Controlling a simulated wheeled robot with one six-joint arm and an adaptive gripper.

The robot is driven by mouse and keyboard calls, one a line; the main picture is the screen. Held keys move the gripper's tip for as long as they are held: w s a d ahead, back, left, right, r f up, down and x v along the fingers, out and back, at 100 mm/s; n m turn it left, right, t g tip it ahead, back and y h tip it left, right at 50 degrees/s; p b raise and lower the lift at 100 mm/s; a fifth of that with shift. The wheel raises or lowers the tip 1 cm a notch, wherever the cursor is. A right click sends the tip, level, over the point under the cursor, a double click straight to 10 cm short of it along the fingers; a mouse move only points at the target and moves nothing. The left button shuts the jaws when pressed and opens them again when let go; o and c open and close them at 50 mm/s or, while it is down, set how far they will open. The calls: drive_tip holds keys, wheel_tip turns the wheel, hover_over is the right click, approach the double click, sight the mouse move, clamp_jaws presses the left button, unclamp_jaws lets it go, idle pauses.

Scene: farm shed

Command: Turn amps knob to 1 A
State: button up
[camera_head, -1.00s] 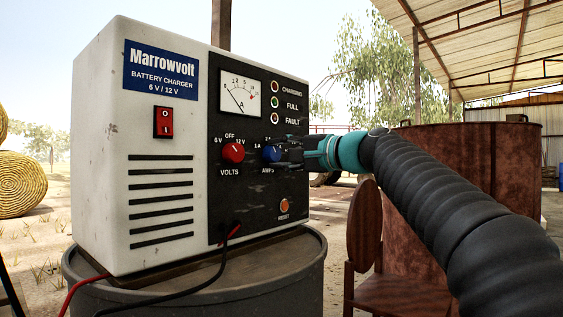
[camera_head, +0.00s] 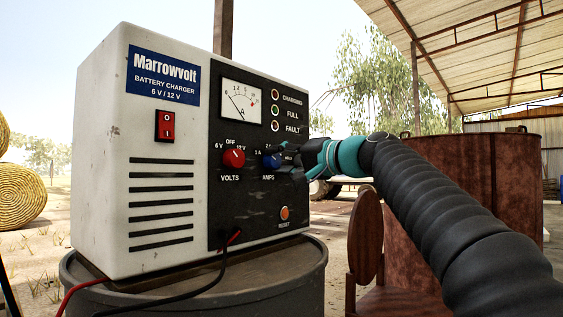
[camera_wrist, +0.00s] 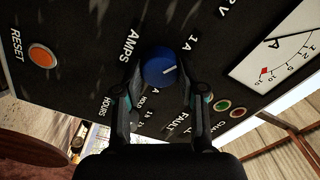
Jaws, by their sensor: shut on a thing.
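The blue amps knob (camera_head: 270,161) is on the black front panel of the battery charger (camera_head: 150,235), right of the red volts knob (camera_head: 234,158). In the wrist view the amps knob (camera_wrist: 157,66) shows a white pointer line aimed right, on the side of the "1 A" mark but not clearly in line with it. My gripper (camera_head: 286,160) is shut on the amps knob, with one finger on each side of it in the wrist view (camera_wrist: 160,84). In the head view my fingers hide part of the amps scale.
The charger stands on a dark drum (camera_head: 290,275). A reset button (camera_head: 284,213) is below the amps knob, and a meter (camera_head: 241,101) is above. Red and black cables leave the lower panel. A rusty tank (camera_head: 470,180) stands behind my arm.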

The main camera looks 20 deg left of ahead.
drive_tip(key=o, duration=1.1)
drive_tip(key=shift+o, duration=0.2)
drive_tip(key=v, duration=1.2)
